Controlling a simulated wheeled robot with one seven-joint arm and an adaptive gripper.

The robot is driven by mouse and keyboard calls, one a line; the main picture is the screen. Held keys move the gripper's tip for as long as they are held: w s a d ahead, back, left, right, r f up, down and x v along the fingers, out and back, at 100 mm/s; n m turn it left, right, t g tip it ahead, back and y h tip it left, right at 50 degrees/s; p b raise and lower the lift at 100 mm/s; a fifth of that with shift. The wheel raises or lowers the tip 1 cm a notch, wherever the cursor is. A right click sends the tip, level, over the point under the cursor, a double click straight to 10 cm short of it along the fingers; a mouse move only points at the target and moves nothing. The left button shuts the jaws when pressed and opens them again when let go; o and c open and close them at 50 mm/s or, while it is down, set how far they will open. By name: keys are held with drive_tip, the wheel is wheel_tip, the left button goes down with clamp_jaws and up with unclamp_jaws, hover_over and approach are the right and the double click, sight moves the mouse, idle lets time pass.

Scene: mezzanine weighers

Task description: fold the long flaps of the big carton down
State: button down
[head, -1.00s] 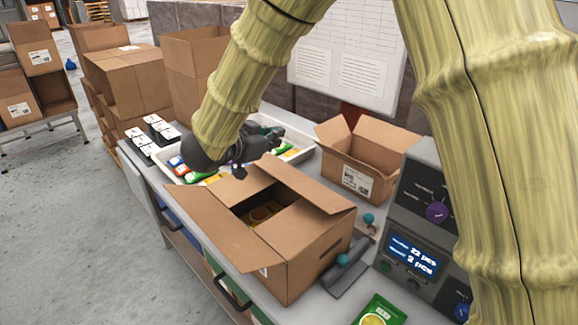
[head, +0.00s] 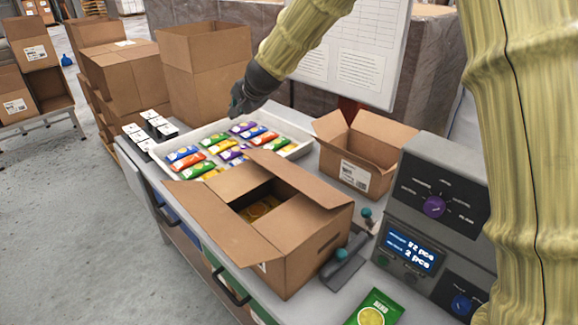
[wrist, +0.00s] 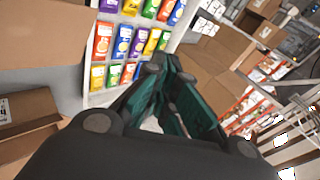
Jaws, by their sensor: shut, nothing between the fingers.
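The big carton (head: 310,250) stands on the bench in the head view. Its two short end flaps (head: 236,183) lie inward over the opening, with a gap between them showing yellow-printed contents (head: 260,207). One long flap (head: 215,222) slopes outward on the left. The other long flap (head: 300,182) sticks up at a slant along the right side. My gripper (head: 237,102) is shut and empty, behind the carton above the far end of the tray. In the wrist view my gripper's teal fingers (wrist: 165,75) are together.
A white tray (head: 305,150) of colourful packets lies behind the carton. A smaller open carton (head: 356,165) and a grey counting scale (head: 432,215) stand to the right. A green packet (head: 375,310) lies in front. A tall open carton (head: 200,75) stands at the back.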

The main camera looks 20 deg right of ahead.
drive_tip(key=g, duration=0.1)
drive_tip(key=m+g, duration=0.1)
drive_tip(key=g, duration=0.9)
approach(285, 176)
drive_tip(key=p+x, duration=0.2)
drive_tip(key=x, duration=0.1)
drive_tip(key=p+x, duration=0.3)
drive_tip(key=x, duration=0.1)
drive_tip(key=shift+d+f, duration=0.1)
drive_tip(key=shift+d, duration=0.1)
drive_tip(key=shift+s+a+f+t+h, duration=0.2)
drive_tip(key=shift+a+f+t+h, duration=0.2)
drive_tip(key=shift+a+f+h, duration=0.25)
drive_tip(key=shift+s+f+h+b, duration=0.1)
drive_tip(key=shift+f+h+b, duration=0.25)
drive_tip(key=shift+f, duration=0.2)
drive_tip(key=shift+s+a+f+t, duration=0.1)
drive_tip(key=shift+f+t, duration=0.05)
drive_tip(key=shift+f, duration=0.2)
drive_tip(key=shift+a+f+t, duration=0.15)
drive_tip(key=shift+f, duration=0.2)
